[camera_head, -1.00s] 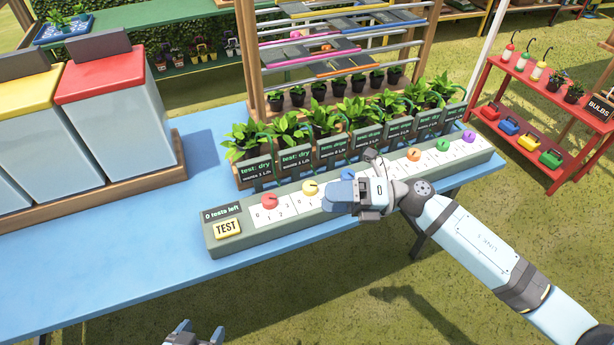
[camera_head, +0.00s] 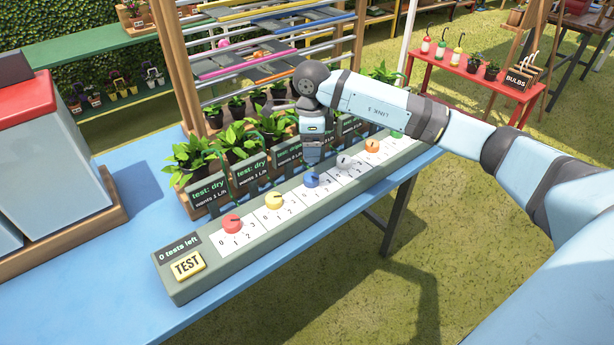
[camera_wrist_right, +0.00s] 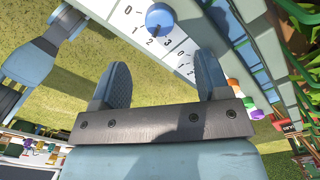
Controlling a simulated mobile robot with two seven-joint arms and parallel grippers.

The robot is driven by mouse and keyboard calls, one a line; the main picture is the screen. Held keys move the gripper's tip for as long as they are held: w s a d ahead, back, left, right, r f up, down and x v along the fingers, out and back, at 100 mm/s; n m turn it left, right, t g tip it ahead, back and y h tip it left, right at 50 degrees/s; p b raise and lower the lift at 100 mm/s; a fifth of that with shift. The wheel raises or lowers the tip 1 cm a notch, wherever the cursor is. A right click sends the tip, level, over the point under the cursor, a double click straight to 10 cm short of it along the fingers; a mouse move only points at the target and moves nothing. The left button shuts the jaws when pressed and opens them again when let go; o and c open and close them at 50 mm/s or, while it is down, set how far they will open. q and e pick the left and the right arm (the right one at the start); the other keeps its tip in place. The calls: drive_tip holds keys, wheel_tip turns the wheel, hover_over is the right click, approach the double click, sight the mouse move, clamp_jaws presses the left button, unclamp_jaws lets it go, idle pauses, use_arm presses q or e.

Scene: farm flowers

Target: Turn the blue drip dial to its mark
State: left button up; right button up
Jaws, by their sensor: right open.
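The blue drip dial (camera_head: 312,179) is on the long grey-green panel, third from the left after a red and a yellow dial. It also shows in the right wrist view (camera_wrist_right: 159,17), near the printed numbers 0 to 3. My right gripper (camera_head: 312,158) points down just above and behind the blue dial. In the right wrist view its two fingers are apart with nothing between them, and the dial lies beyond the fingertips. What looks like my left gripper (camera_wrist_right: 40,55) shows at the left of the wrist view; its fingers are unclear.
The panel (camera_head: 215,275) carries a yellow TEST button (camera_head: 188,264), a red dial (camera_head: 232,224), a yellow dial (camera_head: 274,200) and an orange dial (camera_head: 372,146). Potted plants with signs (camera_head: 250,170) stand close behind it. The blue table's front left (camera_head: 120,300) is clear.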

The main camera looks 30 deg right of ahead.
sight(310, 176)
wheel_tip(310, 176, down, 10)
drive_tip(key=shift+a+r, duration=0.1)
drive_tip(key=shift+a, duration=0.05)
drive_tip(key=shift+c, duration=0.2)
drive_tip(key=c, duration=0.9)
